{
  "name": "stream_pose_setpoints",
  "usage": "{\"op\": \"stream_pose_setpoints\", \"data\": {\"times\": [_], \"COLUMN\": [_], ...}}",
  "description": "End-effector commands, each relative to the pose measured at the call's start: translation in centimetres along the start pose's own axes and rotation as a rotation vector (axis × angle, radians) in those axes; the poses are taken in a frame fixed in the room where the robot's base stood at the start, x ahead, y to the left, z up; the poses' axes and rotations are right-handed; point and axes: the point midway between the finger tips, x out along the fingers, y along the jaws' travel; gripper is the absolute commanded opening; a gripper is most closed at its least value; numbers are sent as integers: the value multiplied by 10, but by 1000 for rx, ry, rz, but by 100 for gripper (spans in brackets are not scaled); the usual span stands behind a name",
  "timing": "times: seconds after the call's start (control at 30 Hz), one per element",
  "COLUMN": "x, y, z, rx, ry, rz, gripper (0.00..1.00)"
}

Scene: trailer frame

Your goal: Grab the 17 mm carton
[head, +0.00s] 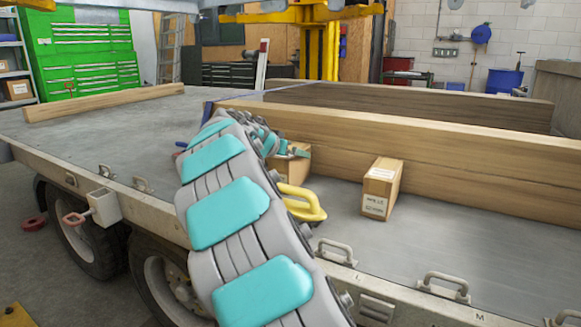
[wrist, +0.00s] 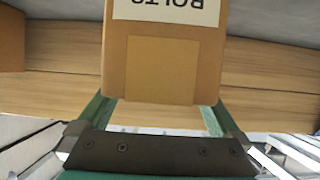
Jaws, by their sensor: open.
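A brown carton (wrist: 160,70) fills the top middle of the wrist view, with a white label reading "BOLTS" upside down; no size shows. My gripper (wrist: 158,108) is open, with one green finger at each side of this carton; I cannot tell whether they touch it. In the head view my gripper (head: 284,150) is at a carton (head: 294,168) partly hidden by my arm. A second carton (head: 380,188) stands to the right on the flatbed, its white label too small to read surely. I cannot tell which carton is the 17 mm one.
A long wooden beam (head: 430,150) lies behind the cartons. A yellow handled object (head: 302,203) lies in front of the hidden carton. Metal handles (head: 444,285) line the trailer's near edge. The flatbed (head: 330,220) is clear between the two cartons.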

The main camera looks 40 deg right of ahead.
Motion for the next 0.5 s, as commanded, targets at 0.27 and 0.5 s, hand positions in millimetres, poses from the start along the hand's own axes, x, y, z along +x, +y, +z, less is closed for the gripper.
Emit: {"op": "stream_pose_setpoints", "data": {"times": [0.27, 0.5], "x": [3, 3], "y": [0, 0], "z": [-1, -1], "rx": [0, 0], "ry": [2, 2], "rz": [-2, -2], "gripper": [97, 70]}}
